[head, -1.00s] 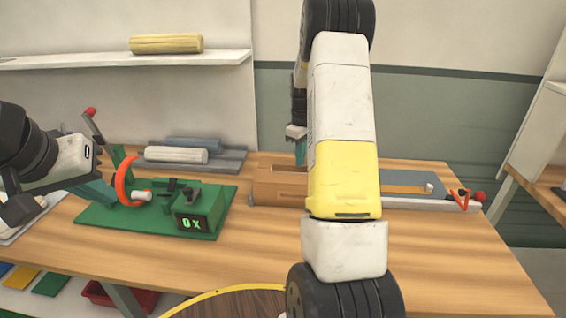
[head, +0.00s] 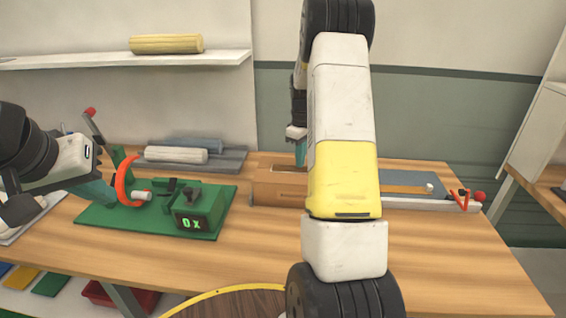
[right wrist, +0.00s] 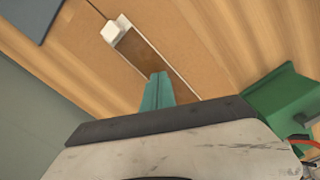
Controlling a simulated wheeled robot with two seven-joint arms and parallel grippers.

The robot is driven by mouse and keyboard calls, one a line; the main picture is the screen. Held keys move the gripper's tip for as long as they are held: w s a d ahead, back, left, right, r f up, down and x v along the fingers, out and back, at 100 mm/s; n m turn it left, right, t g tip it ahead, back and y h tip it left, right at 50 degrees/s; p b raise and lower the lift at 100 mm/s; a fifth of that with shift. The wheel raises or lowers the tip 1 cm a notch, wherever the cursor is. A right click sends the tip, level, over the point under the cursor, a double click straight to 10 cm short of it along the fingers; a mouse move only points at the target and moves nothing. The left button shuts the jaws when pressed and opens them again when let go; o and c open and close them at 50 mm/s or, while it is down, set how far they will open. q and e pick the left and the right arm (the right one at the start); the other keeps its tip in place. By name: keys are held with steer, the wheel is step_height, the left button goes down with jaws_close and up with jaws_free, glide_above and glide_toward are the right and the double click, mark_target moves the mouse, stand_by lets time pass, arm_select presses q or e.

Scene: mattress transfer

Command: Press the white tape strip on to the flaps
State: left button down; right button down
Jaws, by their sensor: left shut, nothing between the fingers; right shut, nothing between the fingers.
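A cardboard box (head: 278,190) lies on the bench, partly hidden behind my right arm in the head view. In the right wrist view its tan top (right wrist: 90,75) carries a darker brown band (right wrist: 146,56) with pale edges and a white piece (right wrist: 115,29) at its far end. I cannot tell how much of this is the tape strip. My right gripper (right wrist: 157,90) is shut and empty, its teal tips over the brown band; contact is unclear. In the head view it also shows above the box (head: 301,154). My left gripper (head: 108,194) is shut and empty beside an orange ring (head: 124,182).
A green fixture (head: 110,218) with a display stands left of the box. A grey tray with a pale roll (head: 176,155) lies behind it. A rail with a red knob (head: 480,197) runs along the right. The front of the bench (head: 250,260) is clear.

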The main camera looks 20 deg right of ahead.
steer(key=shift+f, duration=0.7)
stand_by(0.6)
steer(key=shift+r, duration=3.55)
